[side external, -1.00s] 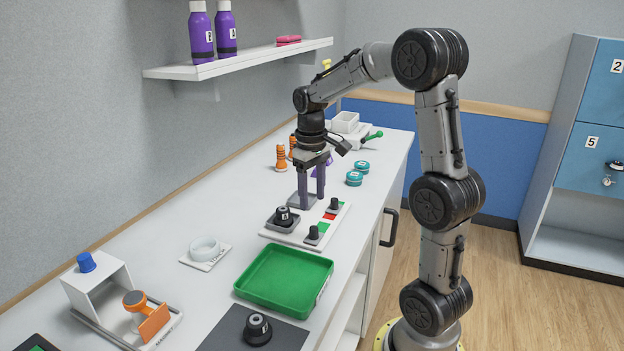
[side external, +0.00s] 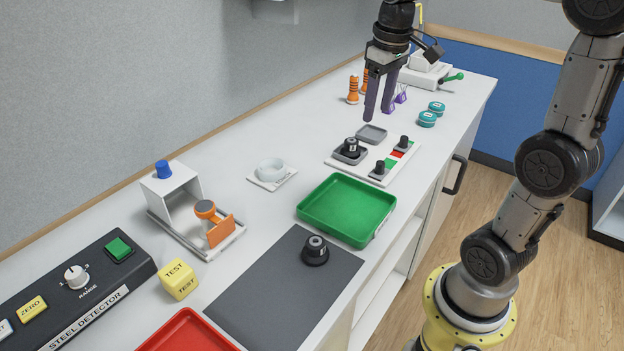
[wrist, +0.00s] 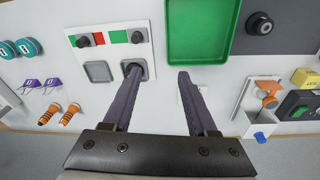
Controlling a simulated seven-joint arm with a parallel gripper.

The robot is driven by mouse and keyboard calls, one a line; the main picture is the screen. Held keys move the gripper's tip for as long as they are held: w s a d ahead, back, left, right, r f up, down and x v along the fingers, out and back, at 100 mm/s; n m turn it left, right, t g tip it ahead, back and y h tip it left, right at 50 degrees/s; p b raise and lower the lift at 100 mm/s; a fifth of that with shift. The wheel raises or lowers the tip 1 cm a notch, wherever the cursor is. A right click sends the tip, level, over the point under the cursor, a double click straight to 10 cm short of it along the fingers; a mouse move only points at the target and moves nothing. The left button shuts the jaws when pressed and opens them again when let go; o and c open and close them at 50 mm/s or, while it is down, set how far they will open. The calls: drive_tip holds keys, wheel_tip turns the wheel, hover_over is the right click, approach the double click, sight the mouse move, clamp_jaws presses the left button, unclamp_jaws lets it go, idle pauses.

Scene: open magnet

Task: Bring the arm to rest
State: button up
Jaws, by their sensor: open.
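My gripper (side external: 378,114) hangs above the far part of the white counter, its two purple fingers pointing down, apart and empty. Below it is a white panel (side external: 393,158) with two square grey pads. One pad holds a black round piece (side external: 351,148); the other pad (side external: 371,134) is bare. Two small black knobs (side external: 403,142) stand by red and green patches on the panel. In the wrist view the fingers (wrist: 160,72) are spread, with the bare pad (wrist: 98,72) to their left. The left fingertip partly covers the black piece.
A green tray (side external: 348,208), a dark mat (side external: 262,285) with a black piece (side external: 315,251), and a white dish (side external: 271,170) lie nearer. Teal discs (side external: 427,119), orange pegs (side external: 353,90) and purple clips (side external: 401,94) stand around the panel. The wall runs along the left.

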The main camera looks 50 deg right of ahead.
drive_tip(key=s+a+r+n+t, duration=0.2)
drive_tip(key=s+a, duration=0.5)
drive_tip(key=a, duration=0.2)
drive_tip(key=s+a+f+t, duration=0.2)
drive_tip(key=s+a+f, duration=0.1)
drive_tip(key=s+f, duration=0.3)
drive_tip(key=shift+a+y, duration=0.4)
